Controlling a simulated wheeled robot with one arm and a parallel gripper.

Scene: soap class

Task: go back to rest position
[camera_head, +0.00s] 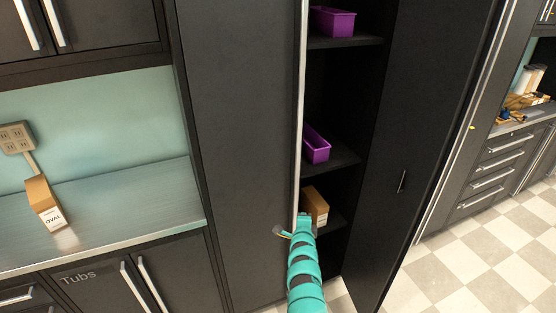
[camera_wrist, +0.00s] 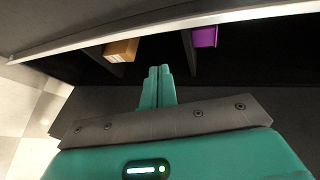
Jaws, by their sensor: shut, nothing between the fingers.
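My gripper shows in the wrist view (camera_wrist: 158,72) with its two teal fingers together and nothing between them. In the head view my teal arm reaches forward to the tall dark cabinet (camera_head: 240,120), and its end is by the cabinet's opening, near a cardboard box (camera_head: 315,206). That box is on a low shelf and also shows in the wrist view (camera_wrist: 121,50), apart from the fingers. The fingertips are hidden in the head view.
The cabinet's door (camera_head: 410,130) stands open at right. Purple bins (camera_head: 316,146) (camera_head: 332,22) sit on higher shelves. A box marked OVAL (camera_head: 46,203) stands on the left counter (camera_head: 130,208). The checkered floor (camera_head: 480,255) at right is clear.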

